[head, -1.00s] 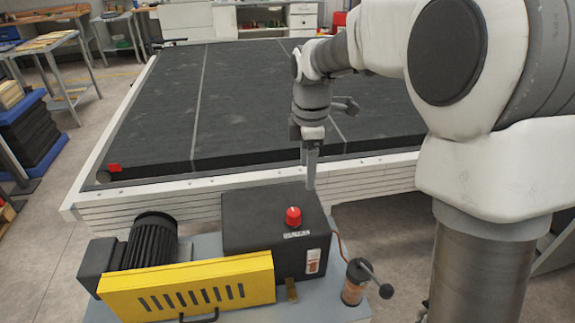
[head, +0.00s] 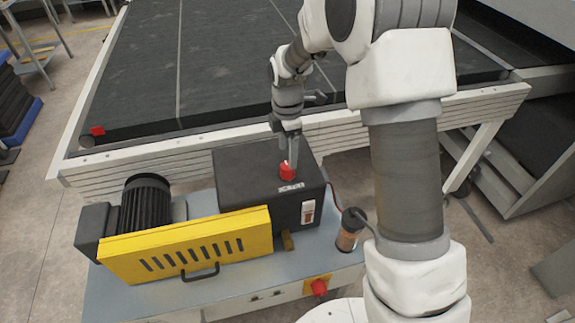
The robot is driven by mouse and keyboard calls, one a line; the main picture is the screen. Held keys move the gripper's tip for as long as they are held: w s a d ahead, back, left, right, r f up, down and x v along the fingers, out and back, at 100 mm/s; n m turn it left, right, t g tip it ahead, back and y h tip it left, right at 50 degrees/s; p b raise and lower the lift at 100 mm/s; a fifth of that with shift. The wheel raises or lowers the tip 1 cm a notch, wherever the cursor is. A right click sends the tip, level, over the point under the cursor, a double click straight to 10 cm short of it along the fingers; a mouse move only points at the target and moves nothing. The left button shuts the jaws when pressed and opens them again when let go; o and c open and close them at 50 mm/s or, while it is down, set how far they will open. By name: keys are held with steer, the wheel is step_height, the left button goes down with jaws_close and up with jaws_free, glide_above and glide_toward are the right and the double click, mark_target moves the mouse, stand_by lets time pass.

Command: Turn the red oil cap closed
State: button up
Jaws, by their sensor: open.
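The red oil cap (head: 287,173) sits on top of the black box (head: 240,178) of the machine, near its right front. My gripper (head: 290,165) points down right at the cap, with its fingers in front of or around the cap's upper part. The fingers are open. I cannot tell whether they touch the cap, and its upper part is partly hidden by them.
A yellow guard (head: 187,246) with a handle and a black motor (head: 146,204) stand left of the box. A small cup with a lever (head: 347,238) is at the right. A red knob (head: 319,288) is on the front panel. The large black conveyor bed (head: 215,75) lies behind.

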mark_target(287, 170)
step_height(287, 170, down, 6)
steer(key=shift+f, duration=0.1)
steer(key=shift+c, duration=0.3)
jaws_close()
